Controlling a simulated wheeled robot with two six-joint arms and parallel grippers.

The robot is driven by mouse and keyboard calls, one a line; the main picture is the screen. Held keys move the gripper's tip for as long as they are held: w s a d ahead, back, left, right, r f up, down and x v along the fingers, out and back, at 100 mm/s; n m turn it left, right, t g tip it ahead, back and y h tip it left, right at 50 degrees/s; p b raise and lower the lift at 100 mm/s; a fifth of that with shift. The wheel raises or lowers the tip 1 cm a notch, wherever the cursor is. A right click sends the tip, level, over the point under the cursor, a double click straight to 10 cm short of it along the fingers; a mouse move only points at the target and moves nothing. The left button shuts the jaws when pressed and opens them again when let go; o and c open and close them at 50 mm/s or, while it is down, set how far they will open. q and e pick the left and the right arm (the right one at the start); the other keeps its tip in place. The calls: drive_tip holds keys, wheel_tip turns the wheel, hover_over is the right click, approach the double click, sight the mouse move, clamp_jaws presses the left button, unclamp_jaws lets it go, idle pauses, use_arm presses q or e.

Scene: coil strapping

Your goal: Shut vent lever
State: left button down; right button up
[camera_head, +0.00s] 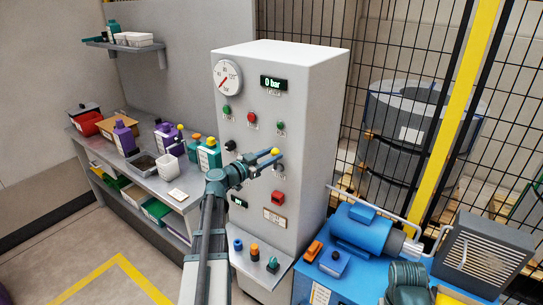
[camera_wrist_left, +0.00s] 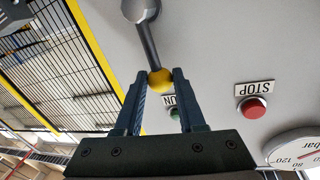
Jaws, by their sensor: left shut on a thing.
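The vent lever (camera_wrist_left: 149,42) is a grey metal arm with a yellow ball knob (camera_wrist_left: 160,80) at its end. It is mounted on the front of the light grey control cabinet (camera_head: 315,110). In the head view the yellow knob (camera_head: 275,151) shows at the fingertips of my left gripper (camera_head: 270,159). In the left wrist view my left gripper (camera_wrist_left: 163,85) is shut on the knob, one finger on each side. The lever's pivot is at the top edge of that view.
A workbench (camera_head: 150,178) stands left. A blue pump unit (camera_head: 365,235) and mesh fence stand right.

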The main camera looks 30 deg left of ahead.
use_arm(q)
drive_tip(key=shift+a+f, duration=0.1)
drive_tip(key=shift+w+a+f+n+t+y+b, duration=0.1)
drive_tip(key=shift+a+f+n+t+y+b, duration=0.45)
drive_tip(key=shift+a+f+n+b, duration=2)
drive_tip(key=shift+w+d+f+n+t+y+b, duration=0.15)
drive_tip(key=shift+n+t+y+b, duration=0.4)
drive_tip(key=shift+n+b, duration=2.4)
drive_tip(key=shift+a+f+n+t+y+b, duration=0.3)
drive_tip(key=shift+a+f+n+y+b, duration=0.75)
drive_tip(key=shift+n, duration=3.65)
drive_tip(key=shift+a+f+h, duration=0.1)
drive_tip(key=shift+f+h, duration=0.2)
drive_tip(key=shift+h, duration=0.05)
drive_tip(key=c, duration=0.5)
unclamp_jaws()
drive_tip(key=b+v, duration=0.2)
drive_tip(key=v, duration=1.2)
drive_tip(key=shift+a, duration=0.1)
